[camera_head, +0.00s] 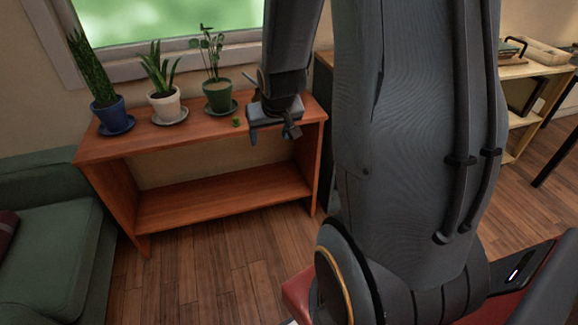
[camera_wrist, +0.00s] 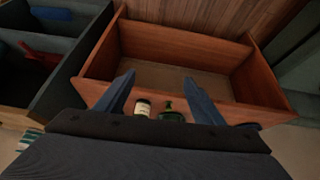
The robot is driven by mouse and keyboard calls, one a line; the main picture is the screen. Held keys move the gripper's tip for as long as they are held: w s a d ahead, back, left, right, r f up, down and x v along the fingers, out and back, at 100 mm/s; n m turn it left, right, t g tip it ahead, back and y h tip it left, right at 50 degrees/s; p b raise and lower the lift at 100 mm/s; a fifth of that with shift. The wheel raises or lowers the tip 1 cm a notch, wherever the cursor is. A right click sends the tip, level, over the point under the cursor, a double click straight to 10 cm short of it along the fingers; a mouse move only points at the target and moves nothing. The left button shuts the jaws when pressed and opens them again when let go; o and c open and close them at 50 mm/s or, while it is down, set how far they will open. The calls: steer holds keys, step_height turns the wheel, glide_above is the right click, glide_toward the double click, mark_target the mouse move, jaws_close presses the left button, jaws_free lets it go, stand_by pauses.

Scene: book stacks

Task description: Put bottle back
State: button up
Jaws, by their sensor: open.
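In the wrist view, two bottles sit low between my fingers. One is dark with a white label (camera_wrist: 143,106), and the other is dark green (camera_wrist: 171,114). Only their upper parts show; the rest is hidden by my gripper body. My gripper (camera_wrist: 159,80) is open, its two blue-grey fingers spread on either side of the bottles, and I cannot tell if it touches them. In the head view my gripper (camera_head: 271,134) hangs over the right end of the reddish wooden shelf unit (camera_head: 215,205). A small green object (camera_head: 236,121) shows on its top, left of my gripper.
Three potted plants stand on the shelf top: a blue pot (camera_head: 113,116), a white pot (camera_head: 166,105) and a green pot (camera_head: 219,95). The lower shelf is bare. A green sofa (camera_head: 55,225) is at left. A light wooden shelf (camera_head: 530,68) stands at far right.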

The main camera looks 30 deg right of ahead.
steer(key=s+a+r+g, duration=0.2)
steer(key=s+a+r, duration=0.1)
steer(key=s, duration=0.6)
steer(key=s+a+r+g+y, duration=0.1)
steer(key=s+a+r+g, duration=0.1)
steer(key=s, duration=0.8)
steer(key=shift+a+r+g+y, duration=0.3)
steer(key=shift+a+r+g, duration=0.1)
steer(key=shift+a+g, duration=0.35)
